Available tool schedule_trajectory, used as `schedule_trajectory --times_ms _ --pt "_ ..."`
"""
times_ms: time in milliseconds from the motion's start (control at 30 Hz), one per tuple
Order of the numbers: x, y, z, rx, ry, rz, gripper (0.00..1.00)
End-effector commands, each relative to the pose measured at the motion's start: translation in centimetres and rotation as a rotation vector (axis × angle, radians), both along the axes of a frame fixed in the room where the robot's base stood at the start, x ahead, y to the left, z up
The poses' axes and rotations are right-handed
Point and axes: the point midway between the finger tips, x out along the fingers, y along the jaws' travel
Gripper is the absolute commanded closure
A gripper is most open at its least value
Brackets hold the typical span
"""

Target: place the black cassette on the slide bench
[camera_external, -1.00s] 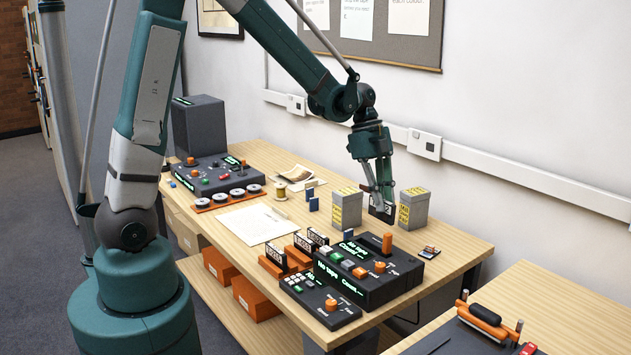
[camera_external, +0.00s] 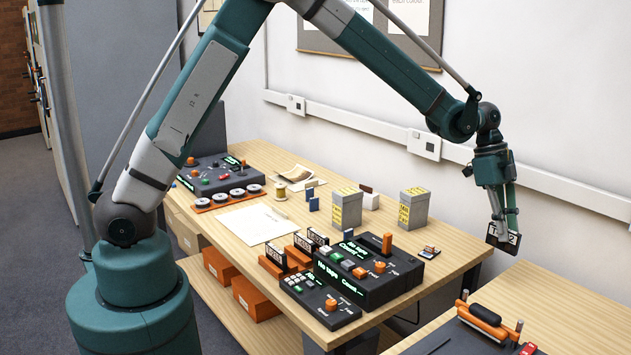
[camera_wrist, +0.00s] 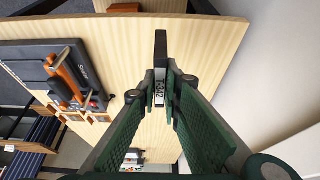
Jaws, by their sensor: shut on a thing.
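The black cassette (camera_external: 512,239), with white label patches, is clamped between the fingertips of my gripper (camera_external: 502,222) in the external view. It hangs above the gap between the long table and the bench at lower right. In the wrist view the cassette (camera_wrist: 161,50) stands up between the two green fingers of my gripper (camera_wrist: 162,92), its label partly hidden by them. The wooden bench (camera_external: 572,308) at lower right carries a dark panel with an orange-ended roller (camera_external: 485,318). This orange and black fitting also shows at left in the wrist view (camera_wrist: 66,78).
Two grey boxes with yellow labels, a left one (camera_external: 347,210) and a right one (camera_external: 414,209), stand on the long table (camera_external: 455,240). A black console with an orange knob (camera_external: 375,270) is in front. The wall (camera_external: 575,160) is close behind my gripper. The bench's far part is bare.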

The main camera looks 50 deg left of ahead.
Motion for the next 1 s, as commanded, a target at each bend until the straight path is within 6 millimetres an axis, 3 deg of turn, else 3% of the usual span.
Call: schedule_trajectory --times_ms 33,200,400,600,1000 --pt "0.3 -2.1 -0.1 -0.002 0.000 -0.004 1.00" --pt "0.9 -8.0 -0.7 -0.008 0.000 -0.004 1.00" --pt "1.0 -13.0 -1.3 -0.013 0.003 -0.003 1.00" --pt "1.0 -15.0 -1.5 -0.016 0.002 -0.002 1.00" --pt "1.0 -15.1 -1.6 -0.016 0.003 -0.001 1.00"
